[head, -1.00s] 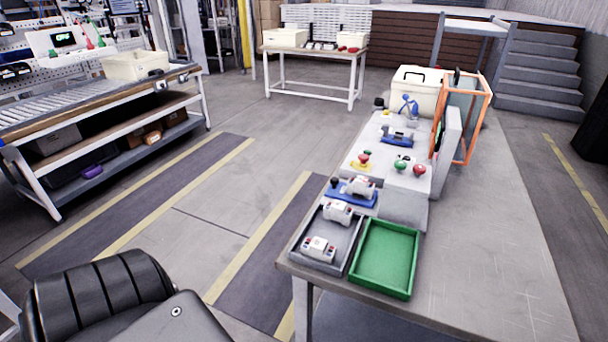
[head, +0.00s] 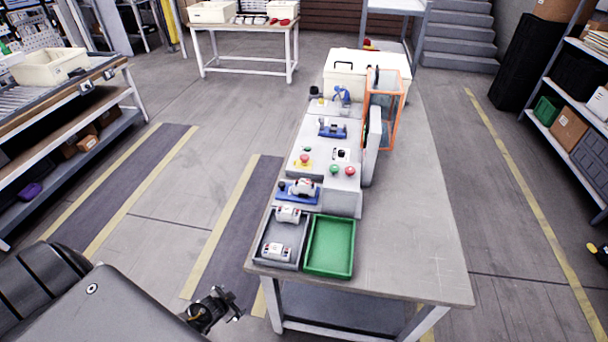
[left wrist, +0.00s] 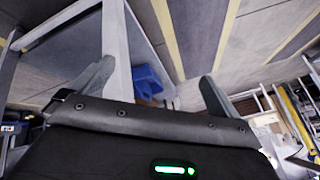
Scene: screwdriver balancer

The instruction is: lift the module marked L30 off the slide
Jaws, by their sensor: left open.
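A white module (head: 305,186) sits on a blue slide (head: 284,189) at the near end of the row of fixtures on the workbench. Its marking is too small to read. My left gripper (head: 223,303) is at the lower middle of the head view, left of the bench's near corner and well apart from the module. In the left wrist view my left gripper (left wrist: 155,88) is open, with nothing between its fingers. That view shows no module or slide. My right gripper is not in view.
A grey tray (head: 260,246) holds two similar white modules (head: 288,214). A green tray (head: 330,272) beside it is empty. Buttons, a blue fixture (head: 332,128) and an orange frame (head: 398,128) stand farther back. The bench's right side (head: 420,220) is clear.

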